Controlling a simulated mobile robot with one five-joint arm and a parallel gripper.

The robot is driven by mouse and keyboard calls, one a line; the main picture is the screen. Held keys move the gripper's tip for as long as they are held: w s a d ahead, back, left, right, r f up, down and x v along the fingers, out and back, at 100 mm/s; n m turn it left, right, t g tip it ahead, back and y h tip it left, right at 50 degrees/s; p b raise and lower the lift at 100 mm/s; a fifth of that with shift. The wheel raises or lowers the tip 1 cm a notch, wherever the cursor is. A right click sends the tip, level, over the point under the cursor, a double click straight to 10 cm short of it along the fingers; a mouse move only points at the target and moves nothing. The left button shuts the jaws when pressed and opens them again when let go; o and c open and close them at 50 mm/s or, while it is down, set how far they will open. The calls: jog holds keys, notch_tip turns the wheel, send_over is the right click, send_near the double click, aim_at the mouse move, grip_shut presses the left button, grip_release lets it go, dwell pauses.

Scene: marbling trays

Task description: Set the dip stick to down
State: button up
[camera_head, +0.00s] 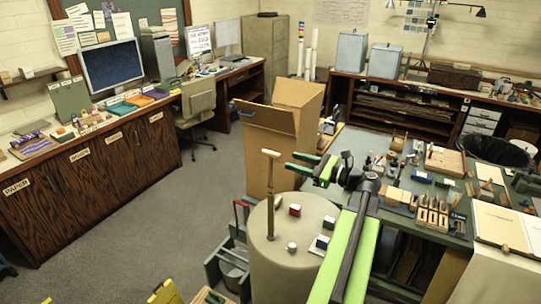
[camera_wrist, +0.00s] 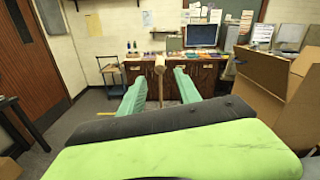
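In the wrist view the dip stick (camera_wrist: 160,78) shows upright between the lines of my two green fingers. My gripper (camera_head: 291,161) is open and empty, to the right of the upper part of the stick in the head view. A small gap shows between the fingertips and the stick there. My gripper also shows in the wrist view (camera_wrist: 158,83), fingers spread apart.
Small red-and-white blocks (camera_head: 295,210) and a white knob (camera_head: 292,247) are on the drum top. A cardboard box (camera_head: 268,150) stands behind the drum. A crowded green work table (camera_head: 350,145) stands to the right. Grey floor (camera_head: 150,230) is open at left.

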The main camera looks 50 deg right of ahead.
aim_at(271, 156)
jog(key=x, duration=1)
jog(key=shift+d, duration=0.1)
jog(key=shift+c, duration=0.4)
grip_shut()
dwell(0.5)
